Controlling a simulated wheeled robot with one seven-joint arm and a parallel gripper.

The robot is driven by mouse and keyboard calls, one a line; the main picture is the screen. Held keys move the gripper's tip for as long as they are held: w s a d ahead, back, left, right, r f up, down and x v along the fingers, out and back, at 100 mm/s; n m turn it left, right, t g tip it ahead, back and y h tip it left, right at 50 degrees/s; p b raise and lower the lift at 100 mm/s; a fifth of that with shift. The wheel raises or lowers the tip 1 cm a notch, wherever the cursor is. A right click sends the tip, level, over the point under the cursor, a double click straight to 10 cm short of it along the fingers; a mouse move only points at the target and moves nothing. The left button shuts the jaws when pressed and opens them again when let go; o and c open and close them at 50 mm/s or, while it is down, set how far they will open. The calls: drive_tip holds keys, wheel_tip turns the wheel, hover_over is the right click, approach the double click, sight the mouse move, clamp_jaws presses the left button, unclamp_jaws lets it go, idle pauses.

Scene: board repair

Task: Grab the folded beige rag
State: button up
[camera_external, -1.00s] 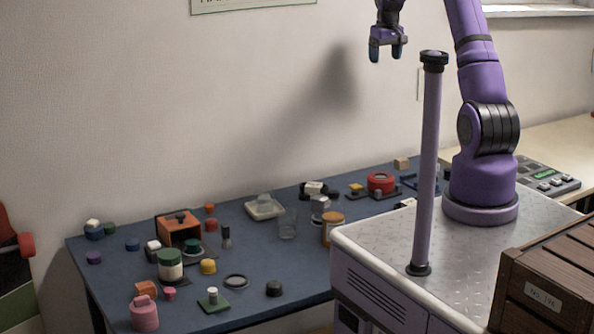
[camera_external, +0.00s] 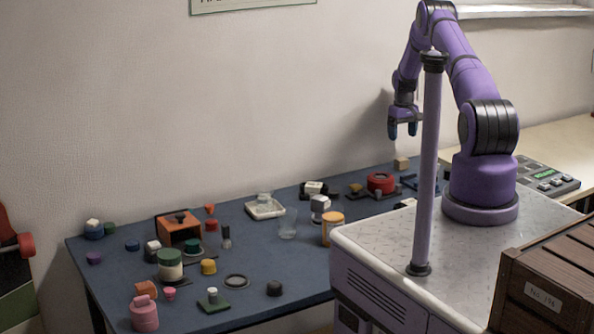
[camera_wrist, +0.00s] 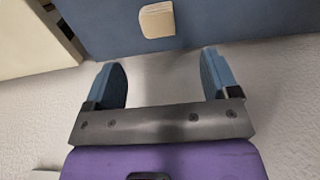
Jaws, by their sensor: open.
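The folded beige rag (camera_wrist: 157,20) shows in the wrist view as a small pale rounded rectangle on the blue table, close to the table's edge. A small tan block-like thing at the back edge of the table (camera_external: 401,163) in the external view seems to be the same item. My gripper (camera_external: 403,129) points down above that back edge, near the wall. In the wrist view my gripper (camera_wrist: 164,66) is open and empty, its two blue fingers apart. The rag lies beyond the fingertips and is not touched.
The blue table (camera_external: 110,262) holds many small items, including a red round container (camera_external: 380,182), an orange-lidded jar (camera_external: 332,229) and a clear glass (camera_external: 288,224). A pale wooden counter (camera_external: 560,140) adjoins at right. The wall (camera_external: 150,100) stands close behind the gripper.

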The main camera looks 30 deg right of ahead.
sight(402, 159)
drive_tip(key=f, duration=1)
drive_tip(key=shift+d+f, duration=0.1)
drive_tip(key=shift+d, duration=0.1)
drive_tip(key=c, duration=1)
